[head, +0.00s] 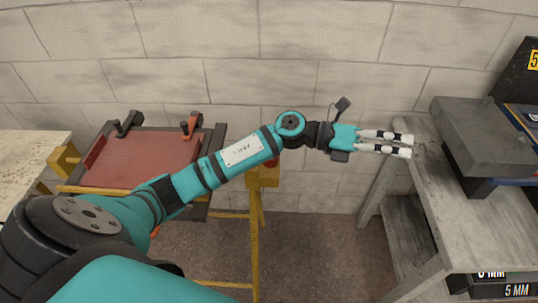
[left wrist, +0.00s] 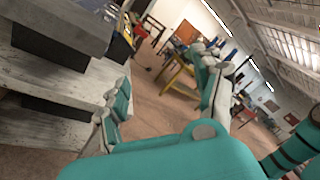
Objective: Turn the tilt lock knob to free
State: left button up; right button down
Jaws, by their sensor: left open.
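The tilting frame bench (head: 150,152) stands at the left of the head view, with a red-brown panel on yellow supports. A small red part (head: 271,162) shows on its right-hand yellow post, partly behind my left arm. It may be the tilt lock knob, but its shape and setting cannot be made out. My left gripper (head: 411,146) is open and empty, pointing right, well away from that part and near the grey table's edge. Its spread fingers also show in the left wrist view (left wrist: 165,70). My right gripper is not in view.
A black clamp (head: 128,123) and an orange clamp (head: 191,124) sit at the panel's far edge. A grey table (head: 418,185) with a dark grey block (head: 485,135) stands at right. A pale table (head: 30,160) stands at far left. Floor between bench and grey table is clear.

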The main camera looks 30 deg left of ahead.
pick_arm(q)
jog(key=s+a+m+g+y, duration=0.1)
jog(key=a+m+g+y, duration=0.25)
jog(key=a+y, duration=0.8)
jog(key=s+a+m+g+y, duration=0.2)
jog(key=a+m+y, duration=0.35)
jog(key=a, duration=1.15)
notch_tip(320, 180, down, 17)
jog(key=shift+w+a+f+p, duration=0.1)
jog(key=shift+w+p, duration=0.05)
jog(key=shift+p, duration=0.6)
jog(key=c, duration=1.2)
